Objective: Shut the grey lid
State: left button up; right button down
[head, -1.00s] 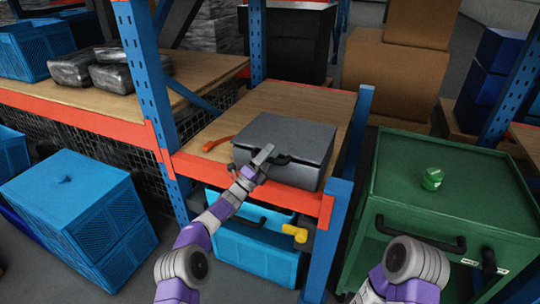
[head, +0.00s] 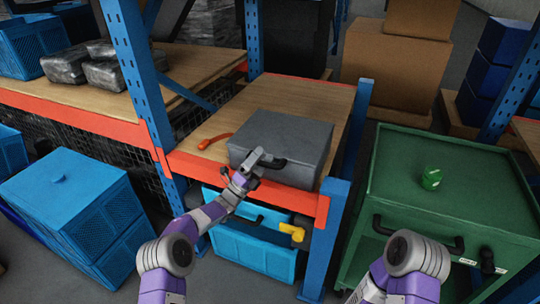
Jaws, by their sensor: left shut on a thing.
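The grey lid (head: 289,132) tops a dark grey box (head: 300,177) on the wooden shelf in the middle of the head view. It looks nearly flat on the box, and I cannot tell if a thin gap is left at its front edge. My left gripper (head: 264,160) is at the lid's front edge, shut on the black handle (head: 279,163). The gripper hides part of the handle and of the box's front. My right arm comes in at the lower right, and its gripper is not in view.
An orange strap-like piece (head: 215,141) lies left of the box. Blue rack posts (head: 352,150) and an orange beam (head: 205,170) frame the shelf. A blue crate (head: 250,247) with a yellow tap (head: 291,232) is below. A green cabinet (head: 460,190) stands right.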

pick_arm(q)
jog(key=shift+s+a+f+b, duration=0.1)
jog(key=shift+a+f+b, duration=0.25)
jog(key=shift+f, duration=0.5)
jog(key=shift+s+a+f+b, duration=0.15)
jog(key=shift+a+f, duration=0.3)
jog(key=shift+f, duration=0.45)
jog(key=shift+a+f+b, duration=0.35)
jog(key=shift+a+f, duration=0.05)
jog(key=shift+f, duration=0.45)
jog(key=a, duration=0.1)
jog(key=s+a, duration=0.1)
jog(key=shift+s+a, duration=0.25)
jog(key=shift+a, duration=0.05)
jog(key=c, duration=0.6)
jog(key=shift+o, duration=0.2)
jog(key=shift+w+d+f, duration=0.1)
jog(key=shift+w+f, duration=0.05)
jog(key=shift+f, duration=0.35)
jog(key=shift+w+d+f, duration=0.1)
jog(key=shift+w+f, duration=0.05)
jog(key=shift+f, duration=0.3)
pick_arm(e)
jog(key=shift+s+a+f, duration=0.3)
jog(key=shift+s+f, duration=0.05)
jog(key=shift+f, duration=0.3)
pick_arm(q)
jog(key=shift+a, duration=0.1)
